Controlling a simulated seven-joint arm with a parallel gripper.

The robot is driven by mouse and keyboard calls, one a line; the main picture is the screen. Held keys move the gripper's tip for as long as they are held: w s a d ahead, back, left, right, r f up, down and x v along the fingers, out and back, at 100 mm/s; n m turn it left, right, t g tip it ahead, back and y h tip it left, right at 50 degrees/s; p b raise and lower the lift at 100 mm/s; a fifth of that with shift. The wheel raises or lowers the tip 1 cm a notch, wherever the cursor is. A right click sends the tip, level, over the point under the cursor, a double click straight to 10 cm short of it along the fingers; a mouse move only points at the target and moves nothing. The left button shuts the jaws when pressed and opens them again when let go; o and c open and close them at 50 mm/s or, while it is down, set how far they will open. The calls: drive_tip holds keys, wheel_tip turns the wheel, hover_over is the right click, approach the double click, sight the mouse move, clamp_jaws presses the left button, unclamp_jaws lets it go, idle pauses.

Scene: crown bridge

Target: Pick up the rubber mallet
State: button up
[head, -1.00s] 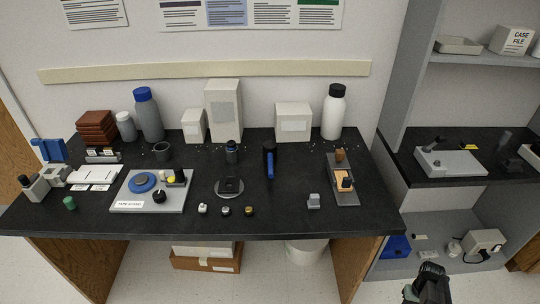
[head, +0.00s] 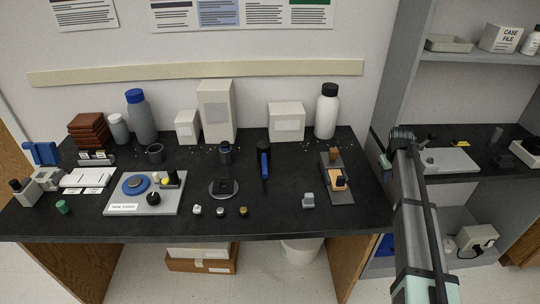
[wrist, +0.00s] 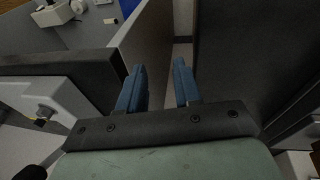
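The likely rubber mallet (head: 265,162), with a black head and blue handle, lies on the black bench near its middle. Its handle points toward the front edge. My gripper (wrist: 160,66) shows in the wrist view with its two blue fingers apart and nothing between them. It is over the gap between the bench and the grey shelf, well to the right of the mallet. In the head view my arm rises at the right, and I cannot make out the fingers there. The mallet does not show in the wrist view.
A wooden block fixture (head: 337,180) stands on the bench between mallet and arm. A round black stand (head: 224,188) is left of the mallet. White box (head: 286,121) and white bottle (head: 327,112) stand behind. The grey shelf unit (head: 400,75) is close beside my arm.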

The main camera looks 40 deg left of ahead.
drive_tip(key=s+a+r, duration=0.2)
drive_tip(key=a+r, duration=0.7)
drive_tip(key=g+y, duration=0.5)
drive_tip(key=g, duration=0.3)
approach(266, 159)
drive_tip(key=shift+m, duration=0.4)
drive_tip(key=x, duration=1.1)
drive_tip(key=shift+s+f, duration=0.1)
drive_tip(key=shift+c, duration=0.5)
clamp_jaws()
